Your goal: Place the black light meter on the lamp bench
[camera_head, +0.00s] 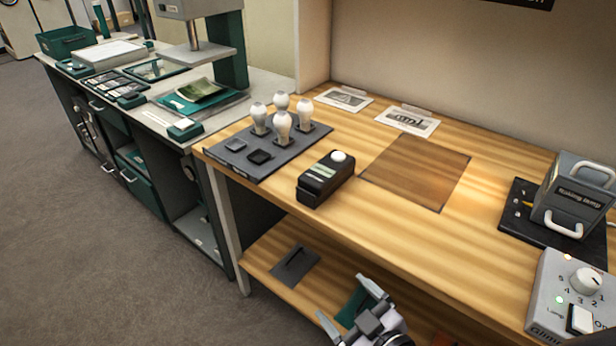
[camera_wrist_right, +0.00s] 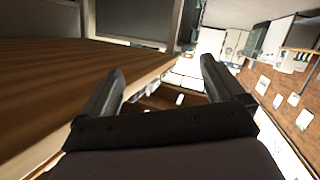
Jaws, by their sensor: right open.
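The black light meter (camera_head: 325,178) lies on the wooden lamp bench (camera_head: 400,235), near its front edge. It has a white dome on top and a pale label. My right gripper (camera_head: 345,306) is open and empty, below and in front of the bench top's front edge, apart from the meter. Its two fingers (camera_wrist_right: 160,90) also show spread in the right wrist view, with nothing between them. The meter cannot be made out in the right wrist view. My left gripper is not in view.
A dark tray (camera_head: 235,160) with several white bulbs stands left of the meter. A darker square (camera_head: 415,172) on the bench is bare. A lamp box (camera_head: 575,195) and a grey control box (camera_head: 570,300) stand at right. A lower shelf (camera_head: 270,262) is under the bench.

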